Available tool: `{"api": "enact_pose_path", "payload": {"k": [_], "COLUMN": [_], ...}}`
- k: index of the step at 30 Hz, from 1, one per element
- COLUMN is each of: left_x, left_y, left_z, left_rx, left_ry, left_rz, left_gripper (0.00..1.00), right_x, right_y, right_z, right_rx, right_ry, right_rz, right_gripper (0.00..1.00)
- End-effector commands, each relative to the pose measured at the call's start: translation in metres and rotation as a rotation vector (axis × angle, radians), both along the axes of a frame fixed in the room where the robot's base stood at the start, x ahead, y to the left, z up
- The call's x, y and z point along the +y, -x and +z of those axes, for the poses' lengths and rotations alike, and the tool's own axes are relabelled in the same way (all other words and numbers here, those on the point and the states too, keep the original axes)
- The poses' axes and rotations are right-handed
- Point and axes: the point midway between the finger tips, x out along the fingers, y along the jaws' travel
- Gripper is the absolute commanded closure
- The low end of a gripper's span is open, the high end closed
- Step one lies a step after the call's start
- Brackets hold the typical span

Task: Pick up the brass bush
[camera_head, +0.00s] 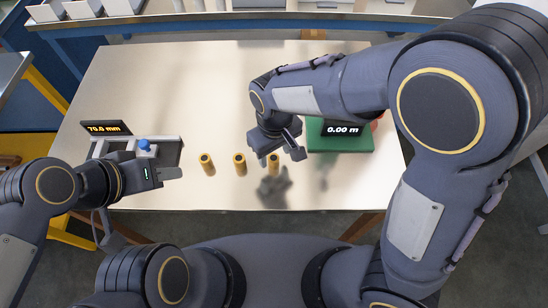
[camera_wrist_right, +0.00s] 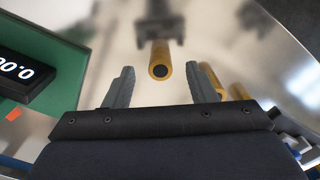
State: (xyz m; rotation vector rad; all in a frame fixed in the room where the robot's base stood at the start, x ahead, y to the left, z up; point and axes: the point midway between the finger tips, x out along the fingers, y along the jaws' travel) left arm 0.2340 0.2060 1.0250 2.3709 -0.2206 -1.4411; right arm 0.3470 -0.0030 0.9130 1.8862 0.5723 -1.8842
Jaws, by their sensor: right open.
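Three brass bushes stand upright in a row on the table: a left one (camera_head: 206,164), a middle one (camera_head: 239,163) and a right one (camera_head: 273,166). My right gripper (camera_head: 280,155) is open above and around the right bush, hiding part of it. In the right wrist view, a brass bush (camera_wrist_right: 160,62) shows ahead between the two open fingers, with gaps on both sides. More brass shows behind the right finger. My left gripper (camera_head: 172,173) is beside the grey gauge, left of the bushes; its opening cannot be made out.
A grey gauge (camera_head: 168,153) with a blue knob and a "70.0 mm" display (camera_head: 105,128) stands on the left of the pale table (camera_head: 180,80). A green device (camera_head: 352,143) reading "0.00 m" is close to the right of my right gripper. The table's back left is clear.

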Motion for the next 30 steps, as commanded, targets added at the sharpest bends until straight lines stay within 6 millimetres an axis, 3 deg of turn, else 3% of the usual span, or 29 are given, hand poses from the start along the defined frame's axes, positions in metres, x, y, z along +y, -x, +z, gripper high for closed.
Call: {"api": "enact_pose_path", "payload": {"k": [7, 16, 27, 30], "left_x": [0.0, 0.0, 0.0, 0.0], "left_y": [0.0, 0.0, 0.0, 0.0], "left_z": [0.002, 0.002, 0.002, 0.002], "left_rx": [0.0, 0.0, 0.0, 0.0], "left_ry": [0.0, 0.0, 0.0, 0.0], "left_rz": [0.0, 0.0, 0.0, 0.0], "left_gripper": [0.64, 0.64, 0.64, 0.64], "right_x": [0.002, 0.003, 0.003, 0.003], "right_y": [-0.003, -0.004, -0.004, -0.004], "right_z": [-0.036, -0.04, -0.04, -0.039], "right_rx": [0.003, 0.001, 0.001, 0.001], "right_ry": [0.002, 0.0, -0.001, -0.001], "right_rz": [-0.002, -0.001, -0.001, -0.001], "right_gripper": [0.49, 0.49, 0.97, 0.99]}}
